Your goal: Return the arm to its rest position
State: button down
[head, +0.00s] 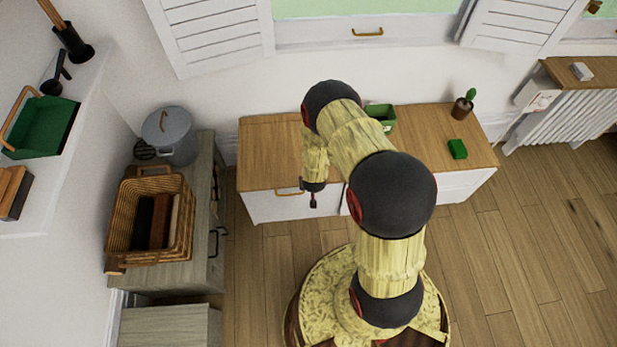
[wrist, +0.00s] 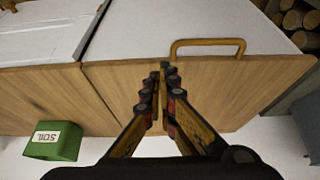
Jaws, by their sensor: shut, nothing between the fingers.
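My arm (head: 358,135) rises from my round base and bends over the wooden-topped cabinet (head: 270,150). My gripper (head: 313,200) hangs downward at the cabinet's front edge, near a brass drawer handle (head: 289,192). In the wrist view my gripper (wrist: 165,72) has its fingertips together with nothing between them. The wooden top (wrist: 230,85) and the handle (wrist: 208,43) show behind the fingers. I cannot tell whether the fingers touch the cabinet.
A green box marked SOIL (wrist: 52,141) stands on the top, partly behind my arm in the head view (head: 384,112). A green block (head: 457,149) and a potted cactus (head: 463,106) are to the right. A wicker basket (head: 120,215) and grey pot (head: 170,133) stand left. Floor at right is clear.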

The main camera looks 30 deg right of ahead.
jog(key=shift+s+a+r+p, duration=0.15)
jog(key=shift+s+a+r, duration=0.15)
jog(key=shift+s, duration=0.4)
jog(key=shift+s+a+r+p, duration=0.2)
jog(key=shift+s+a, duration=0.15)
jog(key=shift+s, duration=0.4)
jog(key=shift+s+a+r+p, duration=0.2)
jog(key=shift+s+a, duration=0.1)
jog(key=shift+s, duration=0.4)
jog(key=shift+s, duration=0.1)
jog(key=s+a+g+y, duration=0.2)
jog(key=s+a+g, duration=0.2)
jog(key=s, duration=0.6)
jog(key=s+a+r+n+t, duration=0.1)
jog(key=s+a+r, duration=0.1)
jog(key=r, duration=1.8)
jog(key=s+a+r+n+t, duration=0.2)
jog(key=s+r, duration=0.2)
jog(key=r, duration=1.6)
jog(key=s+a+r+n+t, duration=0.1)
jog(key=s+a+r, duration=0.1)
jog(key=r, duration=1.8)
jog(key=shift+s+t, duration=0.4)
